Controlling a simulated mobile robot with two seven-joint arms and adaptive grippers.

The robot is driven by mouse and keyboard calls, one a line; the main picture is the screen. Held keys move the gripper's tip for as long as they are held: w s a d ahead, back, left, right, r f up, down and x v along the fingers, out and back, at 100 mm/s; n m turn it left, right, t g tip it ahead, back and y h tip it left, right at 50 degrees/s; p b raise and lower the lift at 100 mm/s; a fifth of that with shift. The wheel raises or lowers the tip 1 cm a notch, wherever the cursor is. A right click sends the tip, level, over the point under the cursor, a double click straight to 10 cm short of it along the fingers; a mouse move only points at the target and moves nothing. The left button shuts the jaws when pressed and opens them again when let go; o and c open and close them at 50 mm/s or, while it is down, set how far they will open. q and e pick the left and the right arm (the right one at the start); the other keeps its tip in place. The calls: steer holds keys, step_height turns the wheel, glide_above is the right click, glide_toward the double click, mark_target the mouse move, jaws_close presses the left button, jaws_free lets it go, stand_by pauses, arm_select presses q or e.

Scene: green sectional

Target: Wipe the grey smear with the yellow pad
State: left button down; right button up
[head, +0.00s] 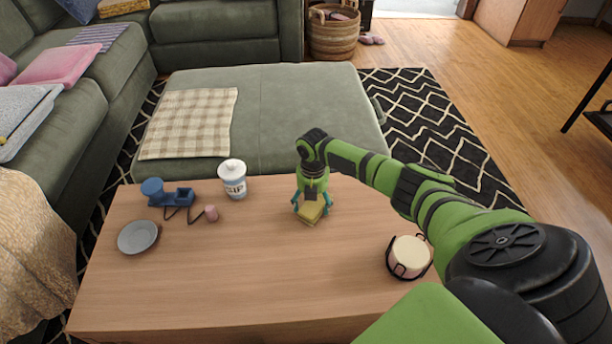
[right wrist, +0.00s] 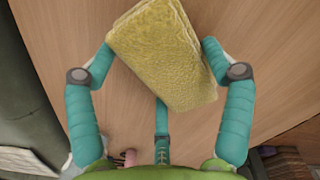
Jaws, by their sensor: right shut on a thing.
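The yellow pad (head: 310,213) is at the middle of the wooden table, under my right gripper (head: 311,207). In the right wrist view, the pad (right wrist: 163,55) is a thick, textured block held between the teal fingers of my right gripper (right wrist: 155,70). The gripper points down and is shut on the pad. I cannot tell whether the pad touches the table or hangs just above it. I see no grey smear in either view; it may be hidden by the pad or the arm. My left gripper is not in view.
On the wooden table (head: 230,290) stand a white jar (head: 233,187), a blue toy (head: 172,194) with a pink piece (head: 211,213), a grey plate (head: 138,237) and a cream-topped drum (head: 409,256). The table's middle front is clear. A green ottoman (head: 290,105) stands behind.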

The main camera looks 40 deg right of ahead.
mark_target(344, 206)
steer(key=shift+s+d+f, duration=0.15)
steer(key=shift+s+d, duration=0.55)
steer(key=shift+d, duration=0.25)
steer(key=shift+s+d+p, duration=0.3)
steer(key=shift+s+d, duration=0.05)
steer(key=shift+d, duration=0.2)
steer(key=shift+s+d+p, duration=0.3)
steer(key=shift+s+d, duration=0.05)
steer(key=shift+d, duration=0.2)
steer(key=shift+s+d+r+p, duration=0.15)
steer(key=shift+s+d, duration=0.2)
steer(key=shift+d, duration=0.3)
steer(key=shift+s+d+p, duration=0.15)
steer(key=shift+s+d, duration=0.25)
steer(key=shift+d, duration=0.3)
steer(key=shift+s+d+r+p, duration=0.15)
steer(key=shift+s+d, duration=0.2)
steer(key=shift+d, duration=0.3)
steer(key=shift+f, duration=0.1)
step_height(344, 206, up, 6)
steer(key=p, duration=0.5)
steer(key=shift+p, duration=0.3)
step_height(344, 206, up, 3)
steer(key=p, duration=0.2)
steer(key=shift+a+p, duration=0.1)
steer(key=shift+p, duration=0.3)
